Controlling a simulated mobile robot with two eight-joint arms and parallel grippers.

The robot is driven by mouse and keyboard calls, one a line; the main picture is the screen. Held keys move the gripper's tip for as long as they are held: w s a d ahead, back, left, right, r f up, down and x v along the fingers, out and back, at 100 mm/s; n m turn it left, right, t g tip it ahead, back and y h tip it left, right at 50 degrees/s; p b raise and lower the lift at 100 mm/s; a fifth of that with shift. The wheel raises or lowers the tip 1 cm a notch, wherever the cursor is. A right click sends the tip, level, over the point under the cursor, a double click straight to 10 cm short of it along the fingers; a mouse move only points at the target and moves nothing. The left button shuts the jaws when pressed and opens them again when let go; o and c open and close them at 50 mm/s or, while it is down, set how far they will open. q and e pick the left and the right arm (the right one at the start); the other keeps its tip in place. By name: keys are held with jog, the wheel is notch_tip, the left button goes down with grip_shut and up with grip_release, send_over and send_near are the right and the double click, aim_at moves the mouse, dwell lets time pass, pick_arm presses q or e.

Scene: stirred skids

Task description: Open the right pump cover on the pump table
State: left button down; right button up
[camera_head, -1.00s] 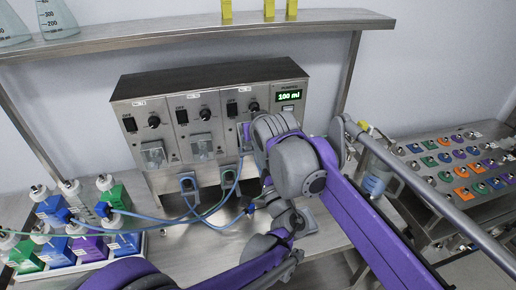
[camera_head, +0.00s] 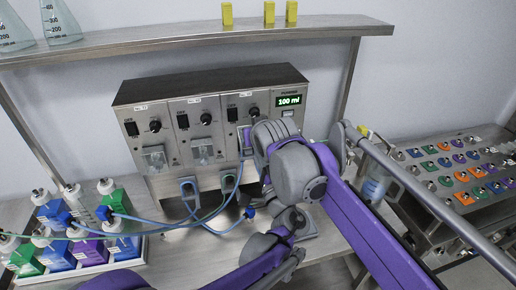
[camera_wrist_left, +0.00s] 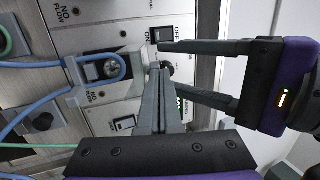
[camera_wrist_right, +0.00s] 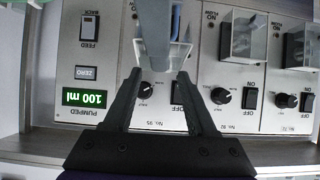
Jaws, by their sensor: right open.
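The pump unit (camera_head: 215,95) stands on the steel pump table (camera_head: 200,245), with three pumps side by side. The right pump (camera_head: 247,99) is mostly hidden by my right gripper (camera_head: 262,140). In the right wrist view, upside down, its clear cover (camera_wrist_right: 181,54) lies between the tips of my open right gripper (camera_wrist_right: 160,77); I cannot tell whether they touch. My left gripper (camera_wrist_left: 160,75) has its fingers together in front of the right pump. It crosses the cover in the right wrist view. The open right gripper also shows from the side (camera_wrist_left: 160,57).
Clear covers (camera_head: 154,158) (camera_head: 202,151) sit on the other two pumps. Blue hoses (camera_head: 165,223) loop across the table front. A bottle tray (camera_head: 85,262) stands at left, a rack of coloured caps (camera_head: 465,165) at right. A shelf (camera_head: 200,37) runs above.

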jog(key=v, duration=1.2)
jog(key=s+d+f+g+h, duration=0.1)
jog(key=s+d+f+h, duration=0.1)
jog(key=s+d+f, duration=0.35)
jog(key=s+d+f+h, duration=0.1)
jog(key=s+d+f, duration=0.2)
jog(key=d+f, duration=0.5)
pick_arm(q)
jog(key=shift+w+a+r+p, duration=0.2)
jog(key=shift+w+r+p, duration=0.15)
jog(key=shift+r+p, duration=0.2)
pick_arm(e)
jog(key=s+d+f+m+g, duration=0.1)
jog(key=s+d+f+g, duration=0.1)
jog(key=s+f, duration=0.3)
jog(key=s+d+f+m+g, duration=0.2)
jog(key=s+d+f, duration=0.2)
jog(key=f, duration=0.6)
jog(key=shift+s+f+m+h, duration=0.15)
jog(key=shift+s+m+h, duration=0.15)
jog(key=shift+s, duration=0.9)
